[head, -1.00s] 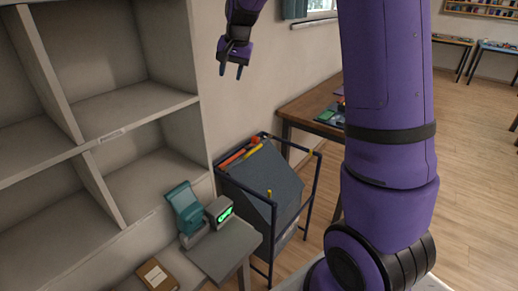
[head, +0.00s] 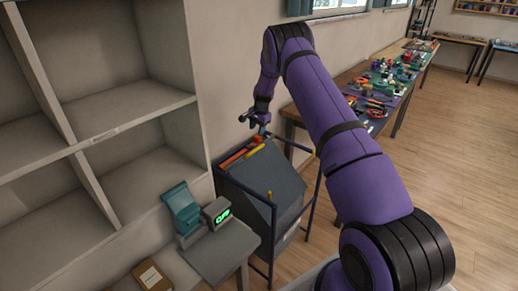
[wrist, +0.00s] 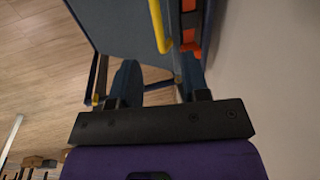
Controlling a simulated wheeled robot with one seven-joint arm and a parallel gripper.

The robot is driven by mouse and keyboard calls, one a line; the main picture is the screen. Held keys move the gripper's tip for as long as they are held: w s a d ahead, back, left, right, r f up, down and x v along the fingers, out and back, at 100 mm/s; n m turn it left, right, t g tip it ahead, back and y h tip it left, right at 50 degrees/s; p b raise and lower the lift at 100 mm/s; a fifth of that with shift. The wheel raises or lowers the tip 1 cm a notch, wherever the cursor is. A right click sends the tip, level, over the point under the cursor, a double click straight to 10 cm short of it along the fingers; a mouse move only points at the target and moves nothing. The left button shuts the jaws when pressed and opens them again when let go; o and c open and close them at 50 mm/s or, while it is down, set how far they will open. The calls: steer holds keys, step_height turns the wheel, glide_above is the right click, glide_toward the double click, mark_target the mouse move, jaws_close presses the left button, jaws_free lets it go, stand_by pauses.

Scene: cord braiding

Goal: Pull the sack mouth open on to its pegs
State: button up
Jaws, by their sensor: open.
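A dark grey sack (head: 268,178) hangs in a dark blue frame (head: 313,190). An orange bar (head: 234,159) and a yellow bar (head: 255,147) lie along its wall-side top edge. My gripper (head: 262,129) is above the back end of the bars, open and empty. In the wrist view its two fingers (wrist: 160,75) point toward the yellow bar (wrist: 158,25), which lies ahead between their lines. The grey sack also shows in the wrist view (wrist: 115,30). I cannot tell whether the fingers touch anything.
Empty shelves (head: 128,110) stand at the left against the wall. A small table (head: 215,252) with a teal device (head: 181,207) and a green-lit display (head: 217,212) stands before the sack frame. A long workbench (head: 390,90) with tools is behind at the right.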

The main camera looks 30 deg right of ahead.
mark_target(255, 150)
steer(key=f, duration=0.4)
steer(key=w+f, duration=0.1)
steer(key=f, duration=0.3)
steer(key=w+f, duration=0.1)
steer(key=f, duration=0.3)
steer(key=shift+d+f, duration=0.1)
steer(key=shift+f, duration=0.3)
jaws_close()
